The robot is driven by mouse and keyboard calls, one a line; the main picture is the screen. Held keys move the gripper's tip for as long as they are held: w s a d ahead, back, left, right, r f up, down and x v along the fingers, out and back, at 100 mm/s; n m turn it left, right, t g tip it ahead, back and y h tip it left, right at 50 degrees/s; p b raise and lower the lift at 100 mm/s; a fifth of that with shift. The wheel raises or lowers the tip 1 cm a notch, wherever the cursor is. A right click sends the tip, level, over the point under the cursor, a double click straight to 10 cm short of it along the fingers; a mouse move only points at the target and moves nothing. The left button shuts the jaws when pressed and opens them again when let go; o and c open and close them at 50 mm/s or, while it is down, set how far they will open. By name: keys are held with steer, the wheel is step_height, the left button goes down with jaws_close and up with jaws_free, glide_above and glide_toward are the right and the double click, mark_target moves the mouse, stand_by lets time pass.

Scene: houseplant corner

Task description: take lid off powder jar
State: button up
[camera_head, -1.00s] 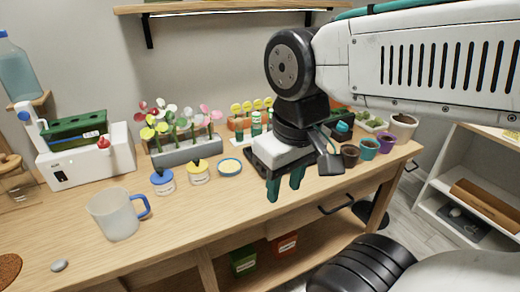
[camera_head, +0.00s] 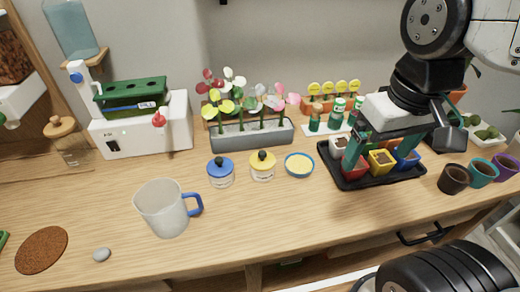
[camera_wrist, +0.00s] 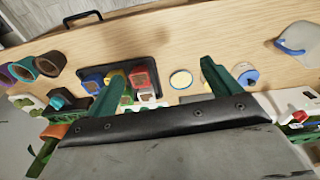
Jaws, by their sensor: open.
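Two small jars with black-knobbed lids stand on the wooden table: a blue-lidded jar (camera_head: 221,172) and a yellow-lidded jar (camera_head: 262,166). Both lids are on, and I cannot tell which is the powder jar. In the wrist view the blue-lidded jar (camera_wrist: 249,78) is just right of one finger, and the yellow-lidded jar is largely hidden by that finger. My gripper (camera_head: 380,148) is open and empty, right of the jars and in front of or above the black tray. Its green fingers spread apart in the wrist view (camera_wrist: 166,72).
A shallow blue dish of yellow contents (camera_head: 299,165) sits between the jars and the black tray (camera_head: 385,180) of coloured pots. A flower planter (camera_head: 252,134) stands behind the jars. A mug (camera_head: 165,208) stands front left. The table in front of the jars is clear.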

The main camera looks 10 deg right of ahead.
steer(key=w+a+n, duration=0.2)
steer(key=w+a, duration=0.1)
steer(key=w, duration=0.3)
steer(key=n+g, duration=0.1)
steer(key=n, duration=0.5)
glide_above(262, 153)
step_height(262, 153, down, 9)
steer(key=shift+s, duration=0.1)
steer(key=shift+a+f, duration=0.1)
steer(key=shift+f, duration=0.25)
step_height(262, 153, down, 7)
steer(key=shift+c, duration=0.3)
steer(key=c, duration=1)
